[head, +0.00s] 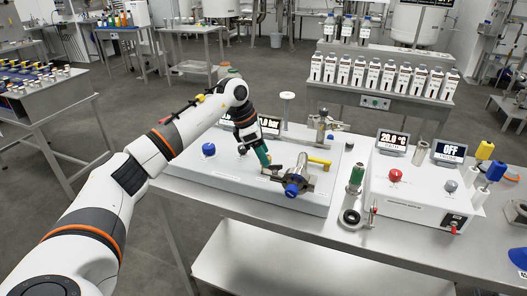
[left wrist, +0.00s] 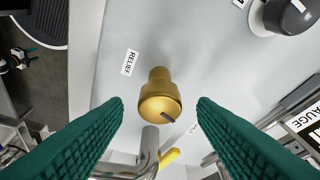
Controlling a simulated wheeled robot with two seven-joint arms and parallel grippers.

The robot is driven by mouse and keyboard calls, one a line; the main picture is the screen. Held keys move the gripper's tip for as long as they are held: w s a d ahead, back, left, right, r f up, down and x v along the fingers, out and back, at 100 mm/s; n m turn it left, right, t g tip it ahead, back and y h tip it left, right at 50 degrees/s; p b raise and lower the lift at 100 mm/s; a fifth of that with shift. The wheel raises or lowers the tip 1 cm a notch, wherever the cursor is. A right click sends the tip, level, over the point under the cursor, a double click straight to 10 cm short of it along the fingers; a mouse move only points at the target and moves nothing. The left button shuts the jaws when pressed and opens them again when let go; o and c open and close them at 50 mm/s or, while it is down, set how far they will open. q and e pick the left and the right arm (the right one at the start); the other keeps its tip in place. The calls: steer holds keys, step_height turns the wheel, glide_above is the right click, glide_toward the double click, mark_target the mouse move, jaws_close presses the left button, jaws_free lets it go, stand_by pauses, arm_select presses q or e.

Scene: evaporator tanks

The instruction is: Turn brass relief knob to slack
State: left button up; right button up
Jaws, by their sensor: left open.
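The brass relief knob (left wrist: 160,98) shows in the left wrist view, with a dark pointer mark near its lower right edge. A white RELIEF label (left wrist: 130,62) is beside it on the grey panel. My left gripper (left wrist: 161,105) is open, with one green finger on each side of the knob. Gaps show between the knob and both fingers. In the head view, my left gripper (head: 266,164) is low over the white panel, and I cannot make out the brass knob there. My right gripper is in neither view.
A steel cylinder with a blue knob (head: 295,188) and a yellow handle (head: 319,160) are close to the right of my left gripper. A bent steel pipe (left wrist: 147,155) runs near the knob. A white control box (head: 415,195) stands farther right on the bench.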

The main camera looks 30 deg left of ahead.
arm_select(q)
steer(key=shift+d+f, duration=0.1)
steer(key=shift+f, duration=0.25)
steer(key=c, duration=1)
steer(key=shift+o, duration=0.2)
